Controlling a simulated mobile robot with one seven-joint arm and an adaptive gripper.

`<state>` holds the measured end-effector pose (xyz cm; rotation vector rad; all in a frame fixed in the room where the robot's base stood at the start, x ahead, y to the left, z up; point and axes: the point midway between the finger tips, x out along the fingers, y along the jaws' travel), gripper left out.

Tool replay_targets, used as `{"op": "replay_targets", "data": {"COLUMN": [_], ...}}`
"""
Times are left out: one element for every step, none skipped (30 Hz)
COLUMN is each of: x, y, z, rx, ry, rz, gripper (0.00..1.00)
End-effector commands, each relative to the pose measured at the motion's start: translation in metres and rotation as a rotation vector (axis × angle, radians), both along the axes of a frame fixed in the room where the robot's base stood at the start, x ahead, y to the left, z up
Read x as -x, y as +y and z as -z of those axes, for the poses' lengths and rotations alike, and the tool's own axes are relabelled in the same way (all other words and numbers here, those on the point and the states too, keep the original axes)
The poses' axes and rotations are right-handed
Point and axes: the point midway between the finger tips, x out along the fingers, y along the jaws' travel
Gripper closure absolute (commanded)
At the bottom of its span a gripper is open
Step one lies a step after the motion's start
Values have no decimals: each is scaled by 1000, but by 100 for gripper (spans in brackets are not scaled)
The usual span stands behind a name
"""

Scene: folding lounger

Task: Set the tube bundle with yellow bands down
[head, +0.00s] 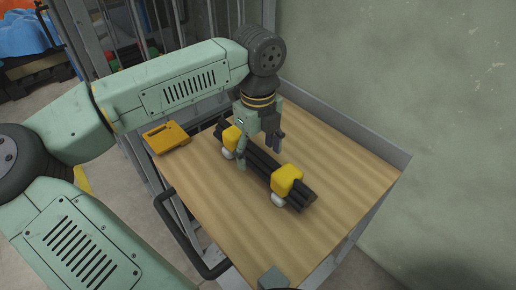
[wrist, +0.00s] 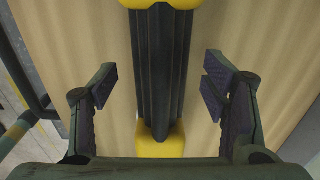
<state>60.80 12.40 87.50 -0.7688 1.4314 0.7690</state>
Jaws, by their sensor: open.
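The tube bundle (head: 264,166), several dark tubes held by two yellow bands (head: 287,179), lies on the wooden top (head: 340,180). Whitish rounded pieces show under its bands. My gripper (head: 260,157) is above the middle of the bundle, pointing down. In the wrist view the gripper (wrist: 160,90) is open, with one finger on each side of the dark tubes (wrist: 162,70) and a clear gap on both sides. The yellow bands show at the top and bottom of that view. Whether the fingertips reach down to the wooden top cannot be told.
A yellow-orange device (head: 166,137) lies at the left corner of the wooden top. A raised grey edge (head: 345,125) runs along the back by the green wall. A dark handle rail (head: 185,235) is at the front left. The wood right of the bundle is clear.

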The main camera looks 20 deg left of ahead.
Motion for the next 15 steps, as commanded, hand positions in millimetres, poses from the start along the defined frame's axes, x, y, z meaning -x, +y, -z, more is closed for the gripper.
{"op": "replay_targets", "data": {"x": [0, 0, -1, -1, -1, -1, 0, -1, -1, -1, 0, 0, 0, 0, -1], "y": [0, 0, 0, 0, 0, 0, 0, 0, 0, 0, 0, 0, 0, 0, 0], "z": [-12, -18, -28, -36, -44, -54, -62, -69, -78, -85, -91, -98, -103, -106, -110], "rx": [0, -1, -2, -2, -2, -2, -1, -1, -1, -2, -2, -2, -2, -1, 0], "ry": [0, -2, -2, -2, -2, -2, -2, -2, -2, -1, -1, -1, -1, -1, -1], "rz": [1, 0, 0, -1, -1, 0, 0, 0, 0, 0, 0, 0, 0, 0, -1], "gripper": [32, 32, 32, 32, 32, 32, 32, 32, 32, 32, 32, 32, 32, 32, 32]}}
